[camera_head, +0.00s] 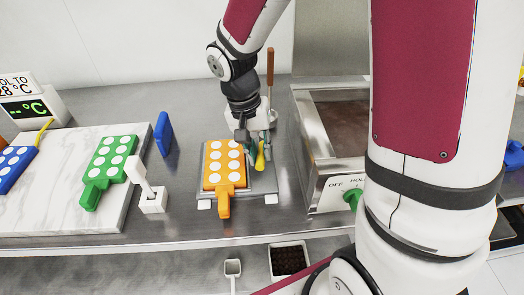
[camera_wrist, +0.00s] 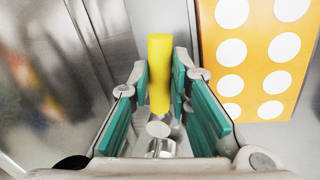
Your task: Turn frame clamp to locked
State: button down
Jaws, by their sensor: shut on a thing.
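The frame clamp shows as a yellow handle (camera_head: 260,158) beside the right edge of an orange mould (camera_head: 218,168) with white round cavities, which lies on a grey frame plate (camera_head: 268,198). In the wrist view the yellow handle (camera_wrist: 160,72) stands between the green pads of my gripper (camera_wrist: 161,85), with a metal pivot (camera_wrist: 158,130) nearer the camera. My gripper (camera_head: 254,150) is shut on the yellow handle. The orange mould (camera_wrist: 262,55) is on the right in the wrist view. The clamp's lower part is partly hidden by my gripper.
A white holder with a brown-handled tool (camera_head: 270,68) stands behind my gripper. A metal tank (camera_head: 305,135) with a green knob (camera_head: 352,198) is at right. A white lever block (camera_head: 153,200), a blue scraper (camera_head: 163,134) and a green mould (camera_head: 108,165) are left.

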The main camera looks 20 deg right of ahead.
aim_at(240, 150)
jog(key=w+a+m, duration=0.1)
jog(key=m, duration=0.1)
jog(key=w+a+m+b, duration=0.1)
jog(key=m, duration=0.1)
jog(key=shift+g, duration=0.3)
jog(key=w+m, duration=0.1)
jog(key=m, duration=0.2)
jog(key=w+a+m+y, duration=0.1)
jog(key=m, duration=0.1)
jog(key=shift+w+r+p, duration=0.1)
jog(key=shift+w+p, duration=0.2)
jog(key=shift+p, duration=0.05)
jog(key=w+m+p, duration=0.1)
jog(key=m, duration=0.1)
jog(key=shift+w+m+y, duration=0.3)
jog(key=shift+y, duration=0.1)
jog(key=shift+w+d+m+y+p, duration=0.15)
jog(key=shift+w+m+p, duration=0.2)
jog(key=shift+w+m, duration=0.45)
jog(key=shift+w+d+m+y+p, duration=0.15)
jog(key=shift+w+m+p, duration=0.2)
jog(key=shift+m, duration=0.85)
jog(key=shift+w, duration=0.15)
jog(key=c, duration=1.5)
grip_release()
